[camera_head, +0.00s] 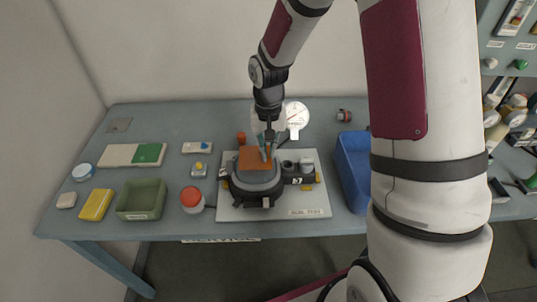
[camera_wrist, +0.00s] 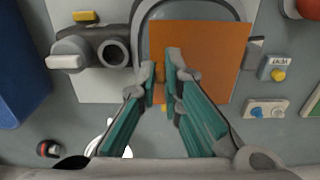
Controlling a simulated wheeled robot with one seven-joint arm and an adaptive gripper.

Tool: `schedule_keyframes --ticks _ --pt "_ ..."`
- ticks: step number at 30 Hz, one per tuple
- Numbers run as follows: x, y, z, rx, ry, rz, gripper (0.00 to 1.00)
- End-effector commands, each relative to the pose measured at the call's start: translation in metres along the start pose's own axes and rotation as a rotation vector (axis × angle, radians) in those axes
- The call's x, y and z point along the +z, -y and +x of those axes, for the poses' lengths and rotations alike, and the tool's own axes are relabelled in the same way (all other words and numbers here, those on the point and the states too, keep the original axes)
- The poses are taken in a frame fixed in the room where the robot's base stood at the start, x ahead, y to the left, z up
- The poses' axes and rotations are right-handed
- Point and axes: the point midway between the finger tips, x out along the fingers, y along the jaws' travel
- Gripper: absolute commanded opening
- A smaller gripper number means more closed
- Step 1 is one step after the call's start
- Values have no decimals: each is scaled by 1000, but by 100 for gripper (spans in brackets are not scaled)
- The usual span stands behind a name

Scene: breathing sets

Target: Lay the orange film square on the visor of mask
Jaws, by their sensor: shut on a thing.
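The orange film square (camera_head: 256,157) is over the visor area of the dark grey mask (camera_head: 259,192). It also shows in the wrist view (camera_wrist: 212,55), where it hides most of the visor and only part of the mask's curved rim (camera_wrist: 146,18) shows. My gripper (camera_head: 267,150) points down at the film's far side. In the wrist view, my gripper's teal fingers (camera_wrist: 161,78) are close together on the film near its edge. I cannot tell whether the film touches the visor or hangs just above it.
The mask rests on a white board (camera_head: 312,206). A blue bin (camera_head: 352,165) stands to the right, and a red-topped jar (camera_head: 192,199) and green tray (camera_head: 141,200) to the left. A white round tag (camera_head: 296,114) is behind.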

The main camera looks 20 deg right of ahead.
Motion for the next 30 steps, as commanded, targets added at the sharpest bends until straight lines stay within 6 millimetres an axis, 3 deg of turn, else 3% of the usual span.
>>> schedule_keyframes --ticks 5,16,19,30 --pt "2 0 21 0 2 -1 0" --pt "0 0 26 0 0 -1 0" --pt "0 0 25 0 0 -1 28" --pt "1 0 21 0 -1 0 28"
